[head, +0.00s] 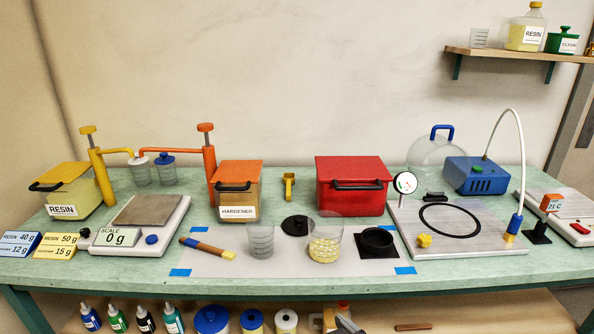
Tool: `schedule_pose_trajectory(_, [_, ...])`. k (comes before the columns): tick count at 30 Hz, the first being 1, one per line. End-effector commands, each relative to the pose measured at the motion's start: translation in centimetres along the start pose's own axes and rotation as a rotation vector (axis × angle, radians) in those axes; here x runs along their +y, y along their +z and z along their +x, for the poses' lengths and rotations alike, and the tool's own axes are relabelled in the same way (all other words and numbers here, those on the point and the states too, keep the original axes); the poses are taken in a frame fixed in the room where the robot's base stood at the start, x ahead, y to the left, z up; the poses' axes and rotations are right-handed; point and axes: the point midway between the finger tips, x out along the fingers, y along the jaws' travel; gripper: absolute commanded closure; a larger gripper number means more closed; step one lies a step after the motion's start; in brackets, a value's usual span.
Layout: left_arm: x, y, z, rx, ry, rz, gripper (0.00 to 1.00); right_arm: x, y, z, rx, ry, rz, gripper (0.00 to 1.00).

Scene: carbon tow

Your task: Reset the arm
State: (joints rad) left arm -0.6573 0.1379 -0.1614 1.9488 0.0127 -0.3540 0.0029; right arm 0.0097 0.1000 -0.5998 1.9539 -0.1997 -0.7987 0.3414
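Neither of my grippers can be made out in the head view. A small grey shape (347,326) is cut off by the bottom edge, right of the middle; I cannot tell what it is. On the green bench (130,271), a clear cup with yellowish contents (325,246) stands upright on the pale mat (217,264). An empty clear cup (260,241) stands to its left.
Resin box (69,195), hardener box (235,190) and red box (352,187) stand along the back, with yellow (101,178) and orange (209,166) pumps. A grey plate with a black ring (450,219) and blue pump (482,176) are right.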

Motion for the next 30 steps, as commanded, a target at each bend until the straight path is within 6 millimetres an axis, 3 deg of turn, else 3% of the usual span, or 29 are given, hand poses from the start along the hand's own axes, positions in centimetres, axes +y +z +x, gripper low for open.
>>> schedule_pose_trajectory(7, [-0.2, -0.5, 0.2, 0.011, -0.004, 0.002, 0.0, 3.9, 9.8, -2.9, -0.09, 0.043, 0.062, 0.05])
schedule_pose_trajectory(12, [-0.2, -0.6, 0.2, 0.012, -0.004, 0.002, 0.0, 7.0, 16.7, -6.8, -0.147, 0.101, 0.078, 0.05])
schedule_pose_trajectory(15, [-0.2, -0.6, 0.2, 0.012, -0.004, 0.003, 0.0, 8.3, 19.6, -9.1, -0.173, 0.133, 0.077, 0.05])
schedule_pose_trajectory(21, [-0.3, -0.5, 0.2, 0.011, -0.004, 0.003, 0.0, 9.8, 22.4, -11.7, -0.198, 0.17, 0.067, 0.05])
schedule_pose_trajectory(30, [-0.3, -0.5, 0.2, 0.01, -0.004, 0.004, 0.0, 10.0, 22.6, -11.9, -0.2, 0.173, 0.065, 0.05])
